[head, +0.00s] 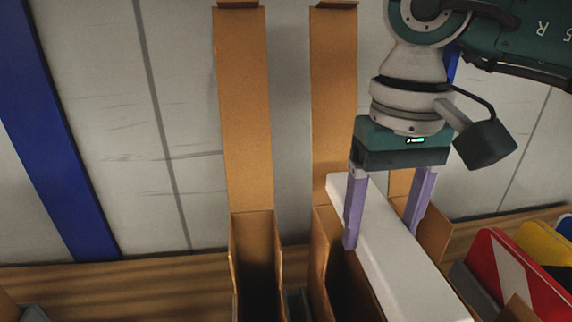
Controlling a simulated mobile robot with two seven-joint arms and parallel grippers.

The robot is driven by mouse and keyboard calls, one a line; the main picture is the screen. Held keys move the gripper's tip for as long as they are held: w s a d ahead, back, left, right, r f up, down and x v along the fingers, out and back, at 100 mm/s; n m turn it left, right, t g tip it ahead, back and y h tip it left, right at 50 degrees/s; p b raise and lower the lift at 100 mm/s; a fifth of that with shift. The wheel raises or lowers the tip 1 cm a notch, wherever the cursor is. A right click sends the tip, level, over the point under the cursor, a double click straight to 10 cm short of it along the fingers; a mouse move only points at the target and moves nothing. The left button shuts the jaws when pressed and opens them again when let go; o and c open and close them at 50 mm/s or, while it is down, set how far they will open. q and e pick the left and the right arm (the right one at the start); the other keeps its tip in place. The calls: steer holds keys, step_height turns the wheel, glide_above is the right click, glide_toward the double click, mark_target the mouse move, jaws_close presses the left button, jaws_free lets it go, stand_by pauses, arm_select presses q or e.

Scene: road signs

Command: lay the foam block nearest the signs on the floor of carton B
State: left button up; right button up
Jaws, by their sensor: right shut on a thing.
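My right gripper (382,238) is shut on a long white foam block (400,258), with one purple finger on each side of it. The block slants from the upper left down to the right and runs out of the bottom edge. It is in front of the right open brown carton (322,245) and covers part of its opening; I cannot tell whether it is above the rim or partly inside. Another open brown carton (254,222) stands to the left. No letter shows on either carton, so I cannot tell which is B. My left gripper is not in view.
Red-and-white (497,265), yellow (540,243) and blue signs stand at the lower right, close to the block. The cartons' tall raised flaps (334,90) rise against the grey wall.

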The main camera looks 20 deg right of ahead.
steer(key=shift+f+b, duration=0.7)
steer(key=shift+f, duration=0.45)
step_height(320, 180, down, 8)
steer(key=b, duration=0.6)
steer(key=shift+r+b, duration=0.25)
steer(key=shift+b, duration=0.05)
steer(key=shift+f+b, duration=0.6)
steer(key=shift+b, duration=0.35)
steer(key=o, duration=1.2)
steer(key=shift+o, duration=0.2)
